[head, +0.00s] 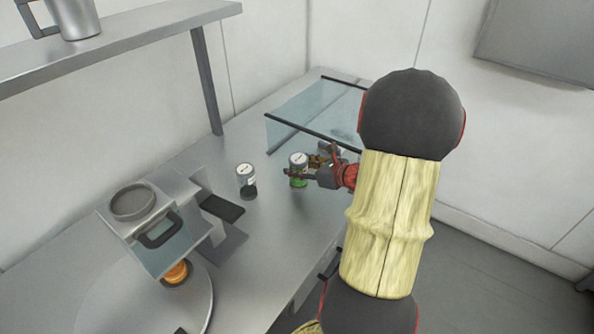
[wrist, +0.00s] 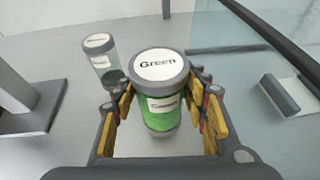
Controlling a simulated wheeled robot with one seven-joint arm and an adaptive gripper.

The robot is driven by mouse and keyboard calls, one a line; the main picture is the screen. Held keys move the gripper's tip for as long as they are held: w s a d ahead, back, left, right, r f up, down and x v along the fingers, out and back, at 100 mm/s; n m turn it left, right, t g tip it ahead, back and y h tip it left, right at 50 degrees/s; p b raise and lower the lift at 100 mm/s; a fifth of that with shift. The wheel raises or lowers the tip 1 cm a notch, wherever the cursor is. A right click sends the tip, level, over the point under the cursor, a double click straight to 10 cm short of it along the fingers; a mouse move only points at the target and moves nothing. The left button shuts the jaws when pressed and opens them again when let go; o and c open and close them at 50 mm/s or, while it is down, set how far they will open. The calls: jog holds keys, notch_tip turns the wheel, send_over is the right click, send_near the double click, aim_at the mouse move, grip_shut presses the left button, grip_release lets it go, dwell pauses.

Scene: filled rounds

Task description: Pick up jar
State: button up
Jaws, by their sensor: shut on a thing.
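A jar with green contents and a white lid label reading "Green" (wrist: 160,95) stands upright between the fingers of my gripper (wrist: 161,110) in the wrist view. My gripper is shut on this jar, with yellow finger pads on both sides of it. In the head view the green jar (head: 298,172) is over the counter, held by my gripper (head: 305,172). I cannot tell whether its base touches the counter. A second jar (head: 246,181) with dark contents stands to the left, apart from my gripper; it also shows in the wrist view (wrist: 103,60).
A glass panel with dark rails (head: 315,115) stands behind the green jar. A grey machine (head: 160,225) stands at the left on the metal counter (head: 270,225). A shelf (head: 120,45) with a metal jug (head: 76,18) is above. Counter in front of the jars is bare.

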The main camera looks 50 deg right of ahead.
jog(key=s+a+r+p, duration=0.4)
jog(key=s+r, duration=0.5)
jog(key=s, duration=0.3)
jog(key=shift+s, duration=0.3)
jog(key=shift+a, duration=0.1)
